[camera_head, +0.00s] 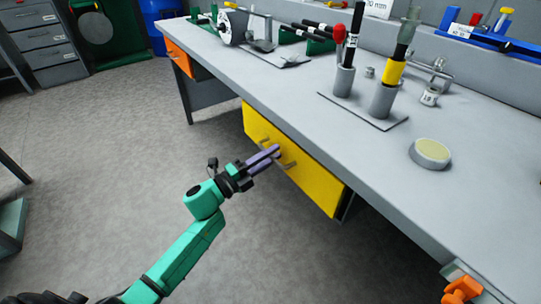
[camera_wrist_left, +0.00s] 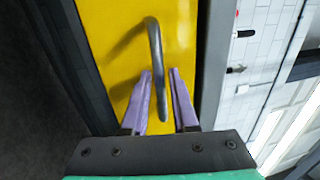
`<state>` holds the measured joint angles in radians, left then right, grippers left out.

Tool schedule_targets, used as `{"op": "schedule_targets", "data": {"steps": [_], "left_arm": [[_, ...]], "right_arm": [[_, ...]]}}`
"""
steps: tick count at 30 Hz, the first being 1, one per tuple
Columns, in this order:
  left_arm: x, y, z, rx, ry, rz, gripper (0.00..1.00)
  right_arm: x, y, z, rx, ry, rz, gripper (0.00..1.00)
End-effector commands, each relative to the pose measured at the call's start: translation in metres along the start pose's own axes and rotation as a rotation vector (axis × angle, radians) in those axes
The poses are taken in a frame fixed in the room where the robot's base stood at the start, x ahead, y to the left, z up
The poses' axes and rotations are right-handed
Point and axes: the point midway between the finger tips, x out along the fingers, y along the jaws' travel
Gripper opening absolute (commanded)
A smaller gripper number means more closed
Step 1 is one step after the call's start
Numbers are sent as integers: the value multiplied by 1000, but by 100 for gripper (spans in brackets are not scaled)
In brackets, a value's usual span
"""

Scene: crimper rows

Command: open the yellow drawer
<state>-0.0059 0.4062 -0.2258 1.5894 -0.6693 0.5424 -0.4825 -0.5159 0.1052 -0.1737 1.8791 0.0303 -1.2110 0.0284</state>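The yellow drawer (camera_head: 312,186) is under the front edge of the grey workbench, and its front looks flush with the bench, so it appears closed. Its curved grey metal handle (camera_head: 286,162) stands out from the front, and the handle also shows in the left wrist view (camera_wrist_left: 155,50). My left gripper (camera_head: 276,151) is at the handle. In the left wrist view its two purple fingers (camera_wrist_left: 163,92) are apart, with the handle's lower part between them. I cannot tell whether either finger touches the handle. My right gripper is not in view.
The workbench (camera_head: 300,88) carries grey holders with tools (camera_head: 382,98), a round pale-topped disc (camera_head: 430,152) and crimping tools at the back. An orange drawer (camera_head: 180,58) is at the bench's far left end. The floor (camera_head: 110,130) in front of the yellow drawer is clear.

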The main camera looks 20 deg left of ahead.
Motion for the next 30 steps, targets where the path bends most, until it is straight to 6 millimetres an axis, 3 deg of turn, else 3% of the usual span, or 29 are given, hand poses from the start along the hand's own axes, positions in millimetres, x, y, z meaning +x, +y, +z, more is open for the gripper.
{"op": "schedule_targets", "data": {"steps": [1, 2, 3, 4, 30], "left_arm": [[0, 0, 0, 0, 0, 0, 27], [0, 0, 0, 0, 0, 0, 20], [0, 0, 0, 0, 0, 0, 4], [0, 0, 0, 0, 0, 0, 0], [-1, 0, 0, 0, -1, 1, 0]], "right_arm": [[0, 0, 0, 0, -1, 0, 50], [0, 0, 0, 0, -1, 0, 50], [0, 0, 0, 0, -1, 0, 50], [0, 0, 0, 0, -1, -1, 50], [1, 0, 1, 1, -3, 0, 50]]}}
